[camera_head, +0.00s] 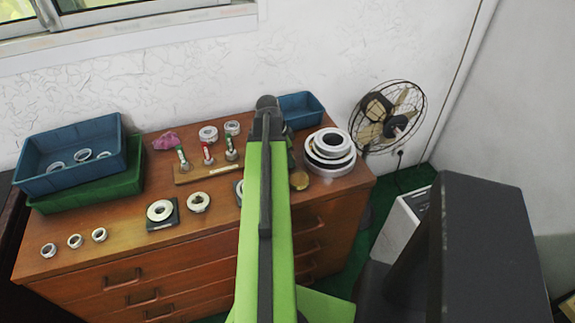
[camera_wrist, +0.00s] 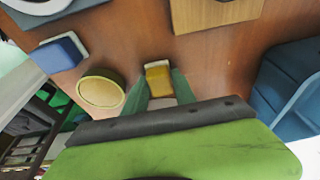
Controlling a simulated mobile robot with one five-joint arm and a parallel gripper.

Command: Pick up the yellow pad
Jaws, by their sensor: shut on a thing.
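The yellow pad (camera_wrist: 158,80) is a small yellow block with a pale end, seen in the wrist view just above the wooden top. My gripper (camera_wrist: 160,92) has its two green fingers on either side of the pad and is shut on it. Whether the pad touches the wood below cannot be told. In the head view my green arm reaches over the chest, hiding the pad and the fingertips.
A round brass-coloured disc (camera_wrist: 100,91) lies left of the pad, with a blue block (camera_wrist: 58,53) beyond it. A blue bin (camera_wrist: 290,80) stands to the right. A wooden stand (camera_head: 205,172) with several upright posts and stacked white rings (camera_head: 330,150) flank my arm on the chest (camera_head: 120,225).

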